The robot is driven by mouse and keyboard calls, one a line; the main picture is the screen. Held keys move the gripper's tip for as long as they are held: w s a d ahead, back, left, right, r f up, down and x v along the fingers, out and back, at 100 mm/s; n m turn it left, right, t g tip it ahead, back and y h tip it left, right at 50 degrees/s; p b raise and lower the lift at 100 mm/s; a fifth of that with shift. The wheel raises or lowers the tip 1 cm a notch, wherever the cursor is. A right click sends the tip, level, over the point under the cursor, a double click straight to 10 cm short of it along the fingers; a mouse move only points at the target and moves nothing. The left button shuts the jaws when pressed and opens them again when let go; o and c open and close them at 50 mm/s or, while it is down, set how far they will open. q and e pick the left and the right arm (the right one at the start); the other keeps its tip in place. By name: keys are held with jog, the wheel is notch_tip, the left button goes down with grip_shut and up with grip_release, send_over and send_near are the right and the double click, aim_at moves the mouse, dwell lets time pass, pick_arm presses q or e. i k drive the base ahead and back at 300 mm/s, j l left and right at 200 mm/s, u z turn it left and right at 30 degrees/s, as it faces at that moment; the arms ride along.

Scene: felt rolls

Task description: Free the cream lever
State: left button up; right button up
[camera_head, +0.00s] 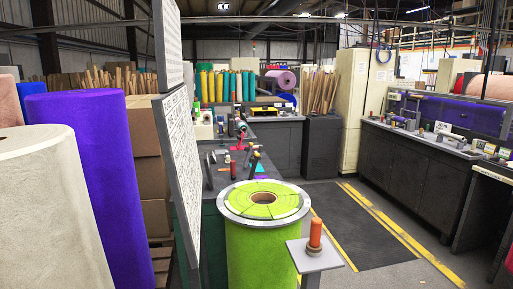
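I cannot make out a cream lever in the head view. Small tools and devices on the dark workbench (222,178) are too small to tell apart fully. Among them are a red-handled device (240,137) and a dark upright piece with a yellow top (254,160). Neither of my grippers shows in this view.
A lime green felt roll (262,250) with a pale ring on top stands in front. Beside it, a grey plate (314,258) carries an orange cylinder (315,233). Purple (90,150) and cream (45,215) rolls and a grey panel (180,150) crowd the left. Floor (350,220) lies open right.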

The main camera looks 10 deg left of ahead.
aim_at(261, 146)
jog(key=i+l+z, duration=0.3)
jog(key=z, duration=0.15)
jog(key=i+l+z, duration=0.45)
jog(key=i+z, duration=0.3)
jog(key=z, duration=0.2)
jog(key=i+l+u, duration=0.1)
jog(key=i, duration=0.3)
jog(key=i+l, duration=0.15)
jog(key=i, duration=0.3)
jog(key=i+l+u, duration=0.15)
jog(key=i, duration=0.25)
jog(key=i+j+u, duration=0.25)
jog(key=u, duration=0.15)
jog(key=i+u, duration=0.85)
jog(key=i+l+u, duration=0.15)
jog(key=i+u, duration=0.3)
